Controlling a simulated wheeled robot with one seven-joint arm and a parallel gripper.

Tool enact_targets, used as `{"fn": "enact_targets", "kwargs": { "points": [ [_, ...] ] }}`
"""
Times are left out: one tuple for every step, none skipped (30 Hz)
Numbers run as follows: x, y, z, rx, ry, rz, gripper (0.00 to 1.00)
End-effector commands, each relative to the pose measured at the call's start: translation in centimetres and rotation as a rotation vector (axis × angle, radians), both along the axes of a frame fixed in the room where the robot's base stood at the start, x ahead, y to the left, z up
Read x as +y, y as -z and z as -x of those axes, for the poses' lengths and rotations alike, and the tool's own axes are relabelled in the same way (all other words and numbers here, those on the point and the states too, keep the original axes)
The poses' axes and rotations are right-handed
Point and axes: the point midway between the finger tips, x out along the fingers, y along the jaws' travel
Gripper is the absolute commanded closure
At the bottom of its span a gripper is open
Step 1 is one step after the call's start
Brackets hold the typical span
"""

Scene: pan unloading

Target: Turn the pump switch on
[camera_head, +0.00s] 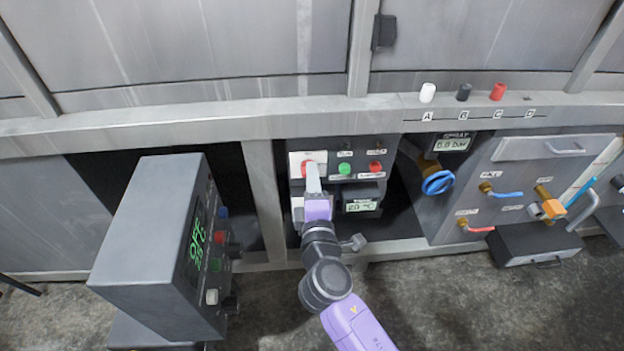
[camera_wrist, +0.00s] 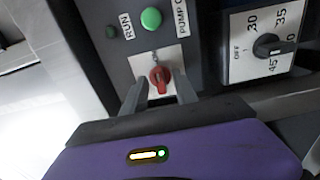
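The pump switch is a red rotary knob (camera_wrist: 160,79) on a pale square plate. It sits on the dark control panel (camera_wrist: 125,70), near the labels RUN and PUMP. In the head view the red knob (camera_head: 307,169) is at the panel's upper left, partly hidden by my gripper (camera_head: 313,180). In the wrist view my gripper (camera_wrist: 161,87) is open, with one finger on each side of the knob. I cannot tell whether either finger touches it. The knob's handle points down toward my gripper in that view.
A green button (camera_wrist: 151,18) is close to the knob. A dial (camera_wrist: 267,45) with numbers and OFF is at the right. In the head view, a large dark box (camera_head: 150,235) stands left of my arm, and a blue valve wheel (camera_head: 438,183) is to the right.

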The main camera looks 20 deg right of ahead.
Motion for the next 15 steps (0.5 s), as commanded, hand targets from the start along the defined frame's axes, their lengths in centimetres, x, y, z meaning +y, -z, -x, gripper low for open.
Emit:
{"fn": "enact_targets", "kwargs": {
  "points": [
    [0.0, 0.0, 0.0, -0.001, 0.000, 0.000, 0.65],
    [0.0, 0.0, 0.0, -0.001, 0.000, 0.000, 0.65],
    [0.1, 0.0, 0.1, 0.000, -0.001, 0.000, 0.65],
    [0.1, 0.0, 0.3, 0.000, -0.001, 0.001, 0.65],
    [0.2, 0.0, 0.5, 0.000, -0.001, 0.001, 0.65],
    [0.4, 0.0, 0.9, 0.002, -0.002, 0.002, 0.65],
    [0.5, 0.0, 1.3, 0.002, -0.001, 0.003, 0.65],
    [0.6, 0.0, 1.7, 0.002, -0.001, 0.003, 0.65],
    [0.8, 0.0, 2.3, 0.002, -0.002, 0.001, 0.65],
    [0.9, 0.0, 2.8, 0.002, -0.002, 0.000, 0.65],
    [1.1, 0.0, 3.3, 0.002, -0.002, 0.001, 0.65],
    [1.3, 0.0, 4.0, 0.003, -0.002, 0.002, 0.65],
    [1.5, 0.0, 4.4, 0.002, -0.002, 0.001, 0.65],
    [1.6, 0.0, 4.9, 0.003, -0.001, 0.000, 0.65],
    [1.8, 0.0, 5.4, 0.001, -0.001, 0.001, 0.65]
  ]
}}
